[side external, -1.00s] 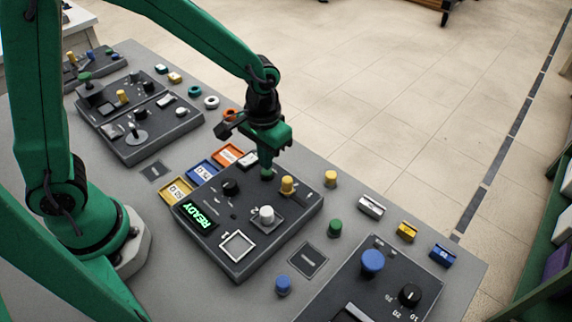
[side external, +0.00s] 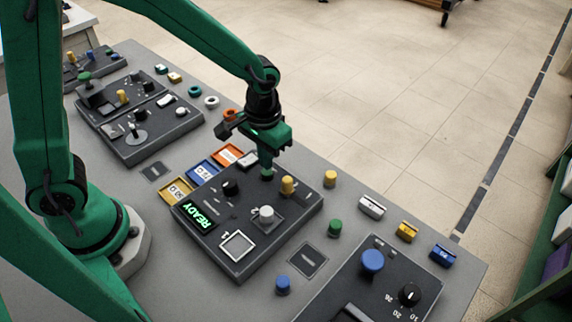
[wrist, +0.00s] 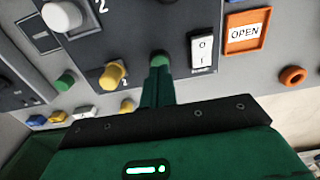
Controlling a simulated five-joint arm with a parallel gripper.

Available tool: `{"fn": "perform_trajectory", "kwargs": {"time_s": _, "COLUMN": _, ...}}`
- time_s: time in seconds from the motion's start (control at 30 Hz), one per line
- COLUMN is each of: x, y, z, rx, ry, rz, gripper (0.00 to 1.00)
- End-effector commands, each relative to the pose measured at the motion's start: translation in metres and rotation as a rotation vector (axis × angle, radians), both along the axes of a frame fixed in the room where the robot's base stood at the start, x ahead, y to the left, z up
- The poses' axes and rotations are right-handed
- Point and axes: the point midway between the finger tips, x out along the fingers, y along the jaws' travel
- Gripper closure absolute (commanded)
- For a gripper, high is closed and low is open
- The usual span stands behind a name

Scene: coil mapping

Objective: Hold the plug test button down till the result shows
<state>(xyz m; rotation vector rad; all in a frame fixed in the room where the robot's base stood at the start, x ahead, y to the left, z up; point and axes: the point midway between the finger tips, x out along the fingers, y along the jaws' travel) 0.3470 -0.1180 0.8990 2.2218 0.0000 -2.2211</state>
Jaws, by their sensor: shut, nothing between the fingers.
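The dark test panel (side external: 225,262) lies on the grey bench, and its lit display (side external: 199,216) reads READY. A green button (wrist: 159,58) sits at the tips of my gripper in the wrist view. It shows as a small green spot (side external: 267,175) under my gripper in the side view. My gripper (side external: 267,167) is shut, empty and pointing down over the panel's far edge. Its fingertips also cover part of the button in the wrist view (wrist: 158,72). They are at or just above the button; I cannot tell whether it is pressed.
A white rocker switch (side external: 247,160) and a yellow knob (side external: 287,185) flank the button closely. A white knob (side external: 266,214) and black knob (side external: 230,188) share the panel. An orange tray (side external: 227,155) labelled OPEN stands beside it. Another panel (side external: 335,295) lies at the front right.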

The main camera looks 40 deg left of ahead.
Motion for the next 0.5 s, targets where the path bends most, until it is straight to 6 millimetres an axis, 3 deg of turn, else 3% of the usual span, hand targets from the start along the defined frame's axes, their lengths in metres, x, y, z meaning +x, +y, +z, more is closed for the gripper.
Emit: {"fn": "perform_trajectory", "kwargs": {"time_s": 0.5, "x": -0.0001, "y": 0.0, "z": -0.0102, "rx": 0.0, "ry": 0.001, "rz": 0.0, "gripper": 1.0}}
